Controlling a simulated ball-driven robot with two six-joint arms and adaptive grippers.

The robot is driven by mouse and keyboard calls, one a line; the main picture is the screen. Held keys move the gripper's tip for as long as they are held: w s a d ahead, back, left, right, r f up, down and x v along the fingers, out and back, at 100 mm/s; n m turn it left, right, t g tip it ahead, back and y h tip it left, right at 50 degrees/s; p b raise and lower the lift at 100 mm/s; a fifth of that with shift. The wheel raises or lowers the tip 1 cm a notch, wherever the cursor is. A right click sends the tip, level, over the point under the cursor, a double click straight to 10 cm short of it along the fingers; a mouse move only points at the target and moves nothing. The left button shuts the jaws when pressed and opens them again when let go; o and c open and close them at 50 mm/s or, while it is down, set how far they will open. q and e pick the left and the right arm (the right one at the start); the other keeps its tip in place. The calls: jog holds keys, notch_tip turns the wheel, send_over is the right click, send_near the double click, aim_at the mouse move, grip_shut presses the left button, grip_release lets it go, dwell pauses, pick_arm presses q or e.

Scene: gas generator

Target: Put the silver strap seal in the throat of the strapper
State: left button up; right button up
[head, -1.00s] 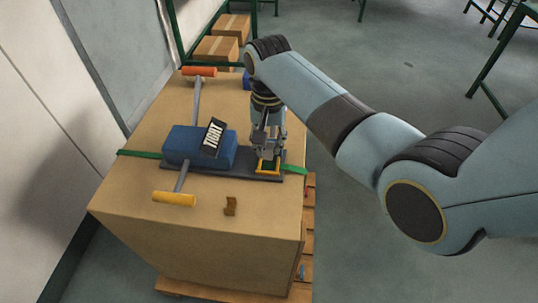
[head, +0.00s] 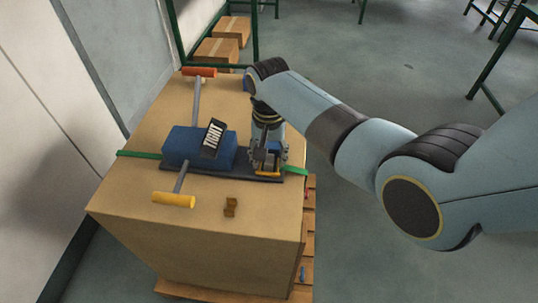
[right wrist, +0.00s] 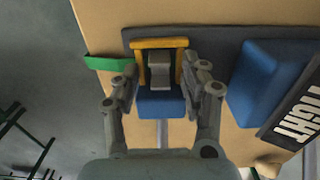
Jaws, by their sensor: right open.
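The strapper has a blue body (head: 200,148) with a TIGHT label, on a dark base plate (head: 205,172) atop a carton. Its throat shows as a yellow frame (right wrist: 160,43) at the plate's end. The silver strap seal (right wrist: 159,72) lies within the frame's opening in the right wrist view; whether it is fully seated I cannot tell. My right gripper (head: 267,167) is over the throat; in the right wrist view its fingers (right wrist: 160,88) stand apart on both sides of the seal, with gaps visible. In the head view the gripper hides the seal. My left gripper is not in view.
A green strap (head: 139,154) runs across the carton (head: 200,225) under the strapper. Handles with orange (head: 199,71) and yellow (head: 174,200) grips stick out.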

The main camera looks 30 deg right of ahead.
aim_at(269, 159)
notch_tip(269, 159, up, 12)
jog(key=p, duration=0.1)
jog(key=shift+r+p, duration=0.15)
jog(key=shift+p, duration=0.2)
dwell(0.4)
